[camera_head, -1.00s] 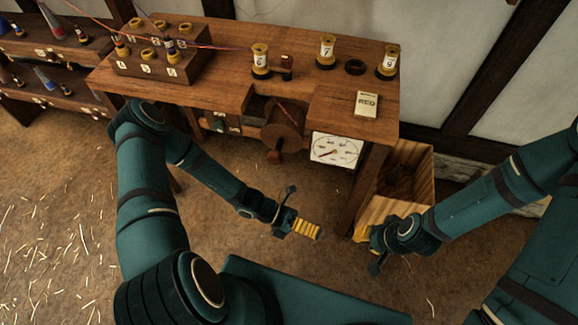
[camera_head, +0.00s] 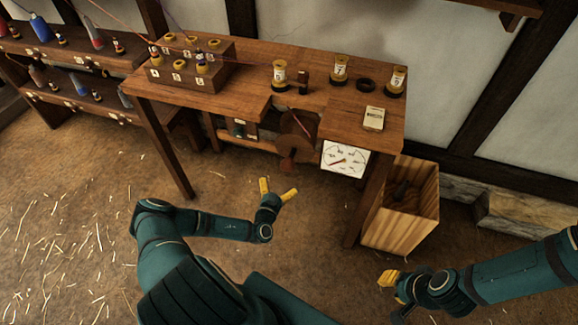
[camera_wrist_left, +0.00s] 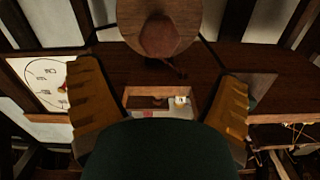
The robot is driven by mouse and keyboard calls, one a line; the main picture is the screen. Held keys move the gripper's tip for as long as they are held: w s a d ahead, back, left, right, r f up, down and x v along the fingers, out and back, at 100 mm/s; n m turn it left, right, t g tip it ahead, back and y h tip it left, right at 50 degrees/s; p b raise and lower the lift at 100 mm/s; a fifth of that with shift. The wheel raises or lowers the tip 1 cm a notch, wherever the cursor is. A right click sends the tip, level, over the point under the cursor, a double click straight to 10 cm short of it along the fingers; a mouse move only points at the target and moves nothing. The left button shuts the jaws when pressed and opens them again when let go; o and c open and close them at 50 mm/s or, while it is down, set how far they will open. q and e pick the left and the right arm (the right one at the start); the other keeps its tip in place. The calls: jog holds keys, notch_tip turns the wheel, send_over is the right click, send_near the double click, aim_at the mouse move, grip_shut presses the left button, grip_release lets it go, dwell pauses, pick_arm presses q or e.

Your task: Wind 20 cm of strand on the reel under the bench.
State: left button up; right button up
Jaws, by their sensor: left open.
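The reel (camera_head: 298,128) is a brown wooden disc under the bench (camera_head: 240,90), with a dark reddish knob (camera_head: 287,164) at its lower front. A short red strand (camera_head: 301,124) shows against the reel. My left gripper (camera_head: 277,189) is open and empty, below and in front of the knob and apart from it. In the left wrist view the reel (camera_wrist_left: 150,14) and knob (camera_wrist_left: 160,38) are at the top, beyond the gap between the two yellow fingers. The white dial (camera_head: 345,159) is right of the reel; its numbers are too small to read. My right gripper (camera_head: 388,279) is low at right, its opening unclear.
Numbered spools (camera_head: 279,76) and a small pale packet (camera_head: 374,118) are on the bench top. A wooden bin (camera_head: 400,225) stands by the right bench leg. A rack with spools (camera_head: 190,68) is at back left. The floor in front of the bench is clear apart from straw.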

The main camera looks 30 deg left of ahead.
aim_at(287, 168)
pick_arm(q)
jog(key=b+x, duration=0.1)
jog(key=x, duration=0.8)
jog(key=shift+w, duration=0.45)
jog(key=c, duration=1.2)
